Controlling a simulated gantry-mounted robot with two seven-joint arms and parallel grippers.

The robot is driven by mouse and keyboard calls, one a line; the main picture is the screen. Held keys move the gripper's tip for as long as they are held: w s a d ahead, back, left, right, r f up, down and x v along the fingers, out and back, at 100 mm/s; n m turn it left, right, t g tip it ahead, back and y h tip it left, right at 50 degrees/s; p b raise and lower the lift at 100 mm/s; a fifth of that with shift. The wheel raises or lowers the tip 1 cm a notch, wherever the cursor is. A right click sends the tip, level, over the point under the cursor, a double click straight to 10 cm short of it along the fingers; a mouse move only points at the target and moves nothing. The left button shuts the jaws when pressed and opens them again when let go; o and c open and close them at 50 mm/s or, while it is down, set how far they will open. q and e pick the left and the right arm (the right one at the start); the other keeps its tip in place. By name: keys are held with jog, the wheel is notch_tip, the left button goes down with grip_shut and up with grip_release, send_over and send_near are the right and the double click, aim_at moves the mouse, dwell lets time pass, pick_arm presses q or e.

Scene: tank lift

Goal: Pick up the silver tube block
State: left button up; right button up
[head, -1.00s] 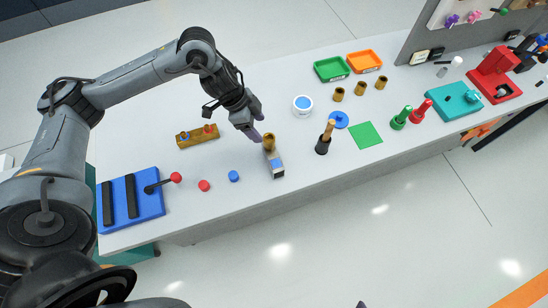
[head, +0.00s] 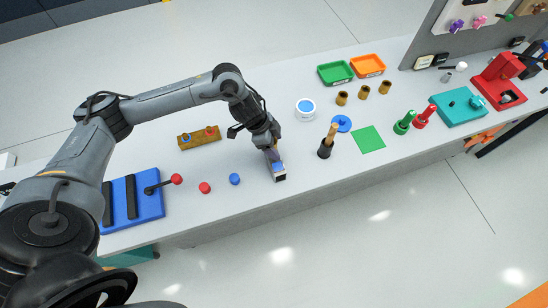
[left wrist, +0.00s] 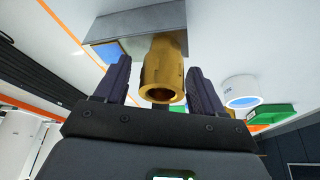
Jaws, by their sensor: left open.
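The silver tube block (head: 280,178) stands near the front edge of the table, with a blue patch on it. In the left wrist view the grey block (left wrist: 140,20) is at the top, and a brass tube (left wrist: 163,70) projects from it toward the camera. My left gripper (head: 272,155) is right at the block in the head view and hides most of the tube. In the left wrist view its open fingers (left wrist: 158,66) stand on both sides of the tube, with gaps visible. My right gripper is not in view.
A red button (head: 205,187) and a blue button (head: 235,179) lie left of the block. A black holder with a wooden handle (head: 325,148) stands to the right. A wooden block (head: 199,138) and a white round container (head: 305,109) are farther back. Several brass tubes stand beyond.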

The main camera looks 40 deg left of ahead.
pick_arm(q)
jog(key=shift+f, duration=0.3)
jog(key=c, duration=1.1)
jog(key=shift+w, duration=0.1)
grip_shut()
jog(key=shift+r, duration=0.2)
